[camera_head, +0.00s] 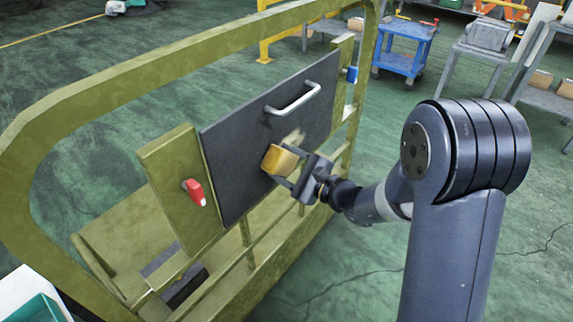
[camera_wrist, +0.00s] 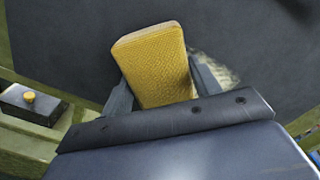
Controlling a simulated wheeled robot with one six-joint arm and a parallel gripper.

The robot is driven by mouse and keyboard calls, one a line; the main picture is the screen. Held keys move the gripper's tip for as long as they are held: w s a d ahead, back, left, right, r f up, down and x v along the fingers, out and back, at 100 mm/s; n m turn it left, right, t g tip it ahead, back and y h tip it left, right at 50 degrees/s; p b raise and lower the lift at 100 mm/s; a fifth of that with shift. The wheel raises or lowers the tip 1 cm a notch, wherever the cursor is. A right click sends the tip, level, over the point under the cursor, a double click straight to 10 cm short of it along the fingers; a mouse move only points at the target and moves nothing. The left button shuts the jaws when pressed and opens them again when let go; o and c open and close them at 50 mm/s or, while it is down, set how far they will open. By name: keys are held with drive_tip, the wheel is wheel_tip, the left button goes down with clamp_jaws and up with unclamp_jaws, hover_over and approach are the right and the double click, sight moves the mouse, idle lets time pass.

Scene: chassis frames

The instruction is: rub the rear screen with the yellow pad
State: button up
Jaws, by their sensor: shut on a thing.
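The yellow pad (camera_head: 279,160) is held between the fingers of my gripper (camera_head: 291,168), which is shut on it. In the wrist view the pad (camera_wrist: 155,65) stands up between the two fingers (camera_wrist: 158,95). The dark panel (camera_head: 235,150), which looks like the rear screen, is mounted in an olive-green frame and has a silver handle (camera_head: 293,98) near its top. The pad is at the panel's lower middle; I cannot tell if it touches. A pale smudge (camera_head: 294,137) shows on the panel just above the pad, and beside the right finger in the wrist view (camera_wrist: 218,70).
A red latch (camera_head: 195,192) sits on the frame left of the panel, and a blue one (camera_head: 351,75) on the right. Frame rails (camera_head: 285,235) run below the panel. A blue cart (camera_head: 404,45) and grey tables stand behind.

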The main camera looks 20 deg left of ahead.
sight(295, 158)
drive_tip(key=shift+w+d+b, duration=0.25)
drive_tip(key=shift+w+d, duration=0.1)
drive_tip(key=shift+w, duration=0.4)
drive_tip(key=shift+w+d+b, duration=0.2)
drive_tip(key=shift+w+d, duration=0.15)
drive_tip(key=shift+w, duration=0.35)
drive_tip(key=shift+w+d+b, duration=0.2)
drive_tip(key=shift+w+d, duration=0.1)
drive_tip(key=shift+w, duration=0.6)
drive_tip(key=shift+w+d+b, duration=0.2)
drive_tip(key=shift+w+d, duration=0.05)
drive_tip(key=shift+w, duration=0.6)
drive_tip(key=shift+w+d+b, duration=0.3)
drive_tip(key=shift+w+d, duration=0.15)
drive_tip(key=shift+w, duration=0.6)
drive_tip(key=shift+w+d+b, duration=0.3)
drive_tip(key=shift+w+d, duration=0.1)
drive_tip(key=shift+w, duration=0.6)
drive_tip(key=shift+w+d+b, duration=0.3)
drive_tip(key=shift+w+d, duration=0.15)
drive_tip(key=shift+w, duration=0.6)
